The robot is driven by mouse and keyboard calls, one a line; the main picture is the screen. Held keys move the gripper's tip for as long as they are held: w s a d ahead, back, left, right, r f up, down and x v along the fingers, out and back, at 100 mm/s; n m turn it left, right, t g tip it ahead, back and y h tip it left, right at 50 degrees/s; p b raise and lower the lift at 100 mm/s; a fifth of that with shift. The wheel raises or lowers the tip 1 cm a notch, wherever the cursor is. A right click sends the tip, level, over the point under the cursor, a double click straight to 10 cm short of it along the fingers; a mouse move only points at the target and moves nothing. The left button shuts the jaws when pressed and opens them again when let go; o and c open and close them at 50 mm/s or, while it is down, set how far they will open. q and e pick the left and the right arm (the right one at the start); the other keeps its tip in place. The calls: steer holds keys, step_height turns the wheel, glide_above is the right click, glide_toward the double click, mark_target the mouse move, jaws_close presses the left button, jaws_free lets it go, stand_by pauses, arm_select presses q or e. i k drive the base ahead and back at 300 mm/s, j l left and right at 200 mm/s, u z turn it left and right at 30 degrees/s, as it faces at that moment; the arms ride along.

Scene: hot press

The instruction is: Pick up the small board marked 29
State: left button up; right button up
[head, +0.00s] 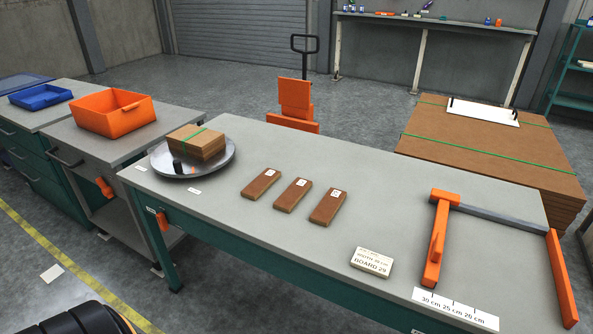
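Three small brown boards lie in a slanted row on the grey table: the left board (261,185), the middle board (293,195) and the right board (328,207). Each has a small white label at its far end. The labels are too small to read, so I cannot tell which board is marked 29. A pale card (372,262) in front of them, to the right, reads "BOARD 29" on its lower line. Neither of my grippers shows in the head view.
A round metal plate (218,167) holding a strapped brown stack (196,142) is left of the boards. An orange measuring frame (437,240) and a scale strip (455,309) marked 30, 25 and 20 cm are at right. An orange bin (113,112) stands on the side bench.

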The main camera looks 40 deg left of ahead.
mark_target(328, 206)
steer(key=u, duration=1.15)
